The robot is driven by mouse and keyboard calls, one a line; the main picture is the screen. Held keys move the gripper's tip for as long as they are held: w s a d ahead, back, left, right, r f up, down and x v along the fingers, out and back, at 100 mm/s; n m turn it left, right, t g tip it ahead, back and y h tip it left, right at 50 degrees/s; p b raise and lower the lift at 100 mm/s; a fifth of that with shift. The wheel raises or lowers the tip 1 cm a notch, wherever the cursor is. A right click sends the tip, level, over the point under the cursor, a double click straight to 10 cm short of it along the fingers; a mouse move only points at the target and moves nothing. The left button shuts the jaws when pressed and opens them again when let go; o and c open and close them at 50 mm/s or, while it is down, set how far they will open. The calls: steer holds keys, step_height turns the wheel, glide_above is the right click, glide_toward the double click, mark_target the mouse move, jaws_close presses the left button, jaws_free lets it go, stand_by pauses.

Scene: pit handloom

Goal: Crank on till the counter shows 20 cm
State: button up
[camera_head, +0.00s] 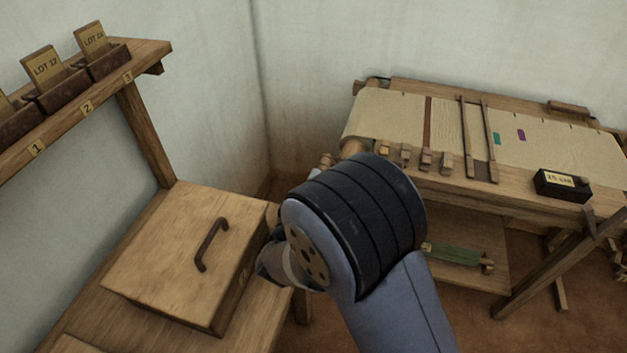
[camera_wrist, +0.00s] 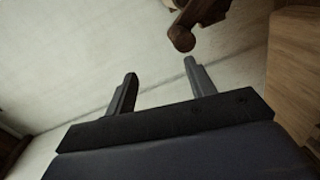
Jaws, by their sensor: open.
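The counter (camera_head: 562,184) is a small black box with a pale display at the loom's right front; it seems to read 15 cm, though the text is small. The loom (camera_head: 520,193) carries pale cloth (camera_head: 395,118). In the wrist view my gripper (camera_wrist: 161,70) is open and empty. A brown wooden part with a rounded end (camera_wrist: 182,38), probably the crank handle, lies just ahead of the right finger, not between the fingers. In the head view my arm hides the gripper and part of the loom's left end, where small wooden parts (camera_head: 326,161) show.
A wooden chest (camera_head: 160,255) with a dark lid handle (camera_head: 211,244) stands on a bench at left. Above it, a numbered shelf (camera_head: 62,125) holds trays with lot cards. A green piece (camera_head: 452,253) lies on the loom's lower shelf. Walls close off the back.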

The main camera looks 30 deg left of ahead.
steer(key=shift+v, duration=1.1)
steer(key=shift+f, duration=0.15)
steer(key=shift+p, duration=0.4)
steer(key=shift+c, duration=0.4)
